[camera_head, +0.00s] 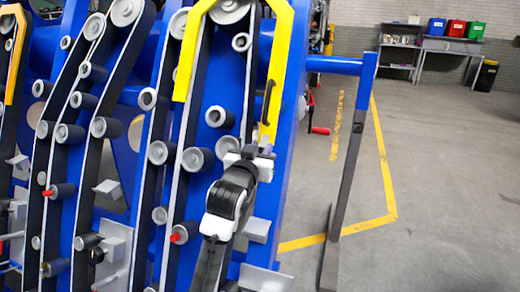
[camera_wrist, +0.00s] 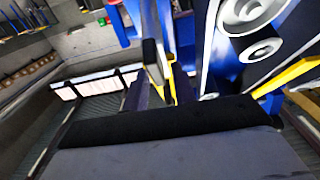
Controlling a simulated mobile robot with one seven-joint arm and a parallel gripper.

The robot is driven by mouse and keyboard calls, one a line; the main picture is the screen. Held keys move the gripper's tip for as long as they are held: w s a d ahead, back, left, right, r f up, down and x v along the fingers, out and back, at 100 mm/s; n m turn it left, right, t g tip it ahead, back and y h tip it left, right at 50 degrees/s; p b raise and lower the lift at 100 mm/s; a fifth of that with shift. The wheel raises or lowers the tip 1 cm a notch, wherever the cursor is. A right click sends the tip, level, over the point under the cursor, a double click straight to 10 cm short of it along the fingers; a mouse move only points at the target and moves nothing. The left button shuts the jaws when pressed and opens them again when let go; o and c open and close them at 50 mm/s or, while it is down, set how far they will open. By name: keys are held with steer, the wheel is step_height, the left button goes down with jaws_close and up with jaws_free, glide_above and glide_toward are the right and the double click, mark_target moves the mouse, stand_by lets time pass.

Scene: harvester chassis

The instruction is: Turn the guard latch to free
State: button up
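The yellow guard (camera_head: 282,55) frames the upper part of the right-hand belt unit, with a dark curved handle (camera_head: 268,100) on its right leg. My gripper (camera_head: 262,150) is at the lower end of that leg, just below the handle. In the wrist view, my two dark fingers stand apart, with the gap between them (camera_wrist: 160,95). A dark upright bar (camera_wrist: 153,62), probably the handle, shows at the gap, with a yellow strip (camera_wrist: 171,88) behind it. I see no clear gap or contact between fingers and bar. The guard latch itself is not clearly distinguishable; my gripper may hide it.
Blue machine panels with belts and several rollers (camera_head: 193,160) fill the left. A grey post (camera_head: 343,190) under a blue beam (camera_head: 335,65) stands right of my arm. Open floor (camera_head: 450,180) lies beyond, with a bench (camera_head: 450,46) and coloured bins at the back.

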jaws_close()
steer(key=shift+f+m+b, duration=0.1)
steer(key=shift+m+b, duration=0.2)
steer(key=shift+b, duration=0.05)
steer(key=shift+f+m+h+b, duration=0.1)
steer(key=shift+m+h+b, duration=0.3)
steer(key=shift+m+b, duration=0.25)
steer(key=m+b, duration=0.1)
steer(key=m+g+h+b, duration=0.1)
steer(key=m+b, duration=0.1)
steer(key=shift+s+d+f+h, duration=0.1)
steer(key=shift+d+h, duration=0.15)
steer(key=shift+h, duration=0.05)
steer(key=shift+s+d+f+m+g+h+b, duration=0.3)
steer(key=shift+m+g+b, duration=0.85)
steer(key=shift+m, duration=1.6)
steer(key=shift+s+a+m+g+h+b, duration=0.1)
steer(key=shift+m+g+h+b, duration=0.4)
steer(key=shift+m+g, duration=1.7)
steer(key=shift+s+d+f+m+g+h+b, duration=0.2)
steer(key=shift+m+g+b, duration=0.75)
steer(key=shift+m, duration=2.35)
